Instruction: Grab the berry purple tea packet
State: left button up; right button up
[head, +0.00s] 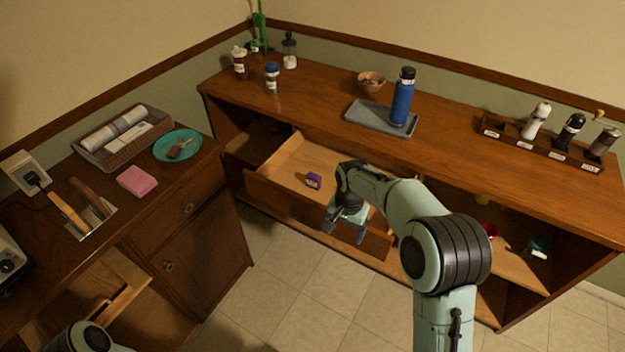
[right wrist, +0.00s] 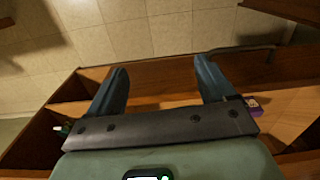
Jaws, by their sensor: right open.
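The berry purple tea packet (head: 313,181) is a small purple box lying in the open wooden drawer (head: 283,165) under the back counter. My right gripper (head: 346,228) is open and empty, just in front of and to the right of the packet, near the drawer's front edge. In the right wrist view the packet (right wrist: 252,103) shows at the right, beside the right finger and partly hidden by the gripper body. The open fingers (right wrist: 160,85) have nothing between them. My left gripper is not in view; only part of my left arm shows at the bottom left.
The back counter holds a blue bottle (head: 402,98) on a grey tray (head: 362,117), a wooden bowl (head: 371,82) and several shakers. The left counter holds a pink sponge (head: 137,181) and a teal plate (head: 165,146). The drawer's left part is clear.

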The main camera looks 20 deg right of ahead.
aim_at(314, 180)
jog(key=i, duration=0.95)
